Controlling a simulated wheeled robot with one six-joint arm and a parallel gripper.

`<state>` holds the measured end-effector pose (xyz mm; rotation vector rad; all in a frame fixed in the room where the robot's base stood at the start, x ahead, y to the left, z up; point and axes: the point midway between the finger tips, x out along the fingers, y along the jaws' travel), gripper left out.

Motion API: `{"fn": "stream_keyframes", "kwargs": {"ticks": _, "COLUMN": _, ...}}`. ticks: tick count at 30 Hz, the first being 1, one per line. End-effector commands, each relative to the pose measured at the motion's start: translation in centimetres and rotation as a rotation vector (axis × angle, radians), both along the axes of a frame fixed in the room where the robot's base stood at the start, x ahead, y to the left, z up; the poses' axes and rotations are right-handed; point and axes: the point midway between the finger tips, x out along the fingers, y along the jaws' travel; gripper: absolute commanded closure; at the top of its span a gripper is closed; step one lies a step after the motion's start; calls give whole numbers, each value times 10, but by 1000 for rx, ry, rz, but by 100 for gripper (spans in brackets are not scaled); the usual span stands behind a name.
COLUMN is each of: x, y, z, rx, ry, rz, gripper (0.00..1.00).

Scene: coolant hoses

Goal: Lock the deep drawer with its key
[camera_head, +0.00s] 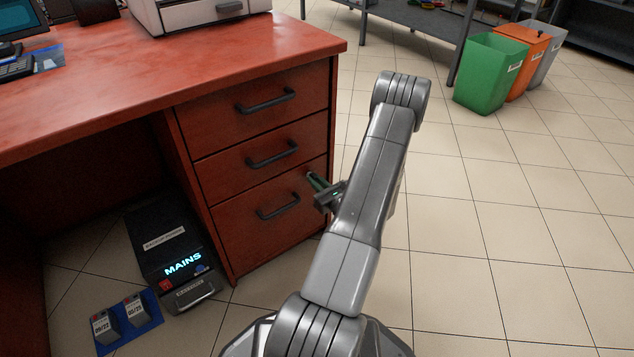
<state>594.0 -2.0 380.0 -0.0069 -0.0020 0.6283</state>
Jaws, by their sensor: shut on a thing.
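The deep drawer (240,232) is the bottom and tallest of three red-brown drawers in the desk's pedestal. It looks shut, with a dark bar handle (278,206) on its front. My gripper (321,190) is at the upper right of this drawer front, right of the handle. It is shut on a small dark green key (316,181). The key's far end points at the drawer's upper right corner, where the lock seems to be. I cannot tell whether the key is inside the lock or just in front of it. The jaws partly hide that spot.
Two upper drawers (262,112) look shut. A black power unit (165,245) lit "MAINS" stands under the desk (200,75), beside a blue mat (150,338) with two small grey blocks. Green, orange and grey bins (490,75) stand back right. The tiled floor (480,220) at right is clear.

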Motion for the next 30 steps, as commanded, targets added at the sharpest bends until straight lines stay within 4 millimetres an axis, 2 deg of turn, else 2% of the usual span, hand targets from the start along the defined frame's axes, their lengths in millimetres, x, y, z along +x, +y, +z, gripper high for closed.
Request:
{"fn": "stream_keyframes", "kwargs": {"ticks": 12, "x": 0, "y": 0, "z": 0, "rx": -8, "ry": -6, "rz": -1, "gripper": 100}}
{"fn": "stream_keyframes", "kwargs": {"ticks": 13, "x": 0, "y": 0, "z": 0, "rx": -8, "ry": -6, "rz": -1, "gripper": 87}}
{"fn": "stream_keyframes", "kwargs": {"ticks": 16, "x": 0, "y": 0, "z": 0, "rx": -7, "ry": -5, "rz": 0, "gripper": 67}}
{"fn": "stream_keyframes", "kwargs": {"ticks": 26, "x": -2, "y": -2, "z": 0, "rx": -6, "ry": -5, "rz": -1, "gripper": 67}}
{"fn": "stream_keyframes", "kwargs": {"ticks": 30, "x": -13, "y": -10, "z": 2, "rx": -5, "ry": -3, "rz": -2, "gripper": 67}}
